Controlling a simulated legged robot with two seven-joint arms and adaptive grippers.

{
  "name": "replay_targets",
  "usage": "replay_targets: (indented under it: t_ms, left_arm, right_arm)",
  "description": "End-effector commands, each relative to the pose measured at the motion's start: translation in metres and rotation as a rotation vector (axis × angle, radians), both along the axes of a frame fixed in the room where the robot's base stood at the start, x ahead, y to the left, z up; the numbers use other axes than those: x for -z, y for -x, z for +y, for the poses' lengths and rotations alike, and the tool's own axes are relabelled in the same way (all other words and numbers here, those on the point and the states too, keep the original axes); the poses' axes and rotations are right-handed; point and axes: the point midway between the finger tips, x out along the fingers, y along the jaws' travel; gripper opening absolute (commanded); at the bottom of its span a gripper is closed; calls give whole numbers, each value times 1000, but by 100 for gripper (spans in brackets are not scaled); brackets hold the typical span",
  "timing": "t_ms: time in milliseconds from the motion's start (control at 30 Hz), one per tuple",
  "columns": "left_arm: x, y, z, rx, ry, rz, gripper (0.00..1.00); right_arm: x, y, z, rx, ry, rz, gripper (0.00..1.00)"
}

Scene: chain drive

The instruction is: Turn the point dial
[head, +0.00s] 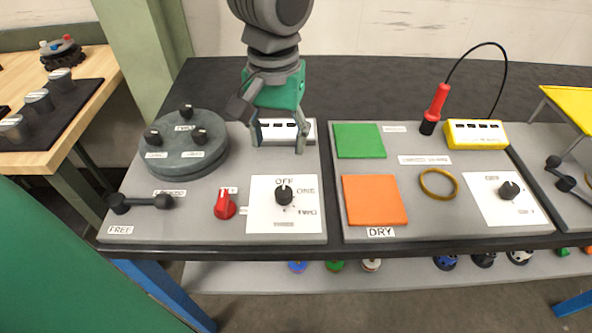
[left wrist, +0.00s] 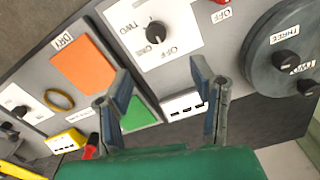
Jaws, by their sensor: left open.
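The point dial (head: 284,194) is a black knob on a white plate marked OFF, ONE and TWO, on the left grey panel. Its pointer mark is toward OFF in the head view. The dial also shows in the left wrist view (left wrist: 155,32), beyond the fingertips. My left gripper (head: 277,148) is open and empty, above the back part of the left panel and behind the dial, apart from it. Its two fingers also show spread in the left wrist view (left wrist: 160,75). My right gripper is in neither view.
A red knob (head: 225,206) sits left of the white plate. A round grey disc with knobs (head: 178,144) stands behind it. A white block (head: 289,132) is behind the fingers. A second panel at right holds green (head: 359,140) and orange (head: 375,200) squares and another dial (head: 509,190).

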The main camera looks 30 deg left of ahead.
Motion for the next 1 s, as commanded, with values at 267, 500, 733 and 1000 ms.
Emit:
replay_targets:
  t_ms: [267,500,733,1000]
  left_arm:
    - [34,1,0,2,-1,7,51]
    - [88,0,2,2,3,9,51]
    - [124,1,0,2,0,4,51]
    - [138,0,-2,2,-1,1,51]
  right_arm:
    - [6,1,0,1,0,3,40]
    - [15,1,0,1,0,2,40]
    - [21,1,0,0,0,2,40]
    - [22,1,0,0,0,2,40]
